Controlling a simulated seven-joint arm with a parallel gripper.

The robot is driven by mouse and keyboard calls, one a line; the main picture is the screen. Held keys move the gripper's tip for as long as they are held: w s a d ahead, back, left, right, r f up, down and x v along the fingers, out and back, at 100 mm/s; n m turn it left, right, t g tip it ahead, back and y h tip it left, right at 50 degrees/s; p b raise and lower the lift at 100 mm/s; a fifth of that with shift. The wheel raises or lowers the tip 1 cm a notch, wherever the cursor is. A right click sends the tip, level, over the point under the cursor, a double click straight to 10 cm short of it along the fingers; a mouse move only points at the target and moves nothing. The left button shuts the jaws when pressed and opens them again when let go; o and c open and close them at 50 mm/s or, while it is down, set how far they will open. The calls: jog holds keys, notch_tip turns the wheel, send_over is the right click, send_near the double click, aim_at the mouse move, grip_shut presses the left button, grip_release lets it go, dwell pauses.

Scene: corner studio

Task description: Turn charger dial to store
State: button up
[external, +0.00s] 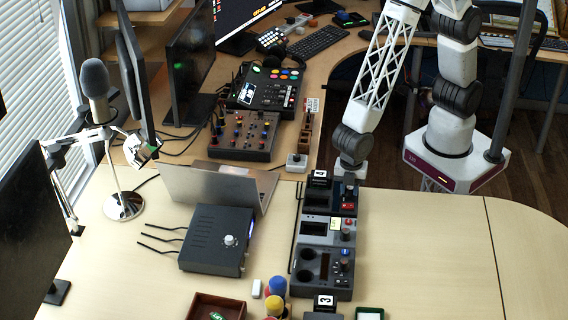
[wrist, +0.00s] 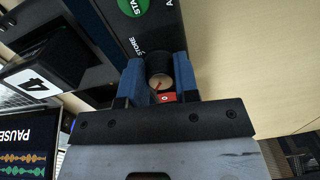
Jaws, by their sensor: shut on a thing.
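The charger dial (wrist: 160,80) is a dark round knob with a tan top, seen close in the wrist view. My gripper (wrist: 160,78) is shut on it, with one blue finger on each side. The word STORE (wrist: 133,45) is printed on the dark panel beside the dial, up and left of it. A green round mark (wrist: 133,5) lies farther up. A small red label (wrist: 166,97) shows by the dial between the fingers. In the external view my gripper (external: 349,177) is at the back module of the dark charger row (external: 315,228); the dial is hidden there.
A black block marked 4 (external: 320,179) stands just left of my gripper. The black router-like box (external: 215,240) and a laptop (external: 215,185) are farther left. The tabletop to the right (external: 430,250) is clear.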

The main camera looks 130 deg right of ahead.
jog(key=m, duration=0.9)
jog(key=shift+m, duration=0.4)
jog(key=m, duration=0.4)
jog(key=shift+m, duration=0.3)
jog(key=m, duration=0.4)
jog(key=shift+m, duration=0.3)
jog(key=o, duration=0.9)
jog(key=shift+o, duration=0.2)
jog(key=shift+r, duration=0.15)
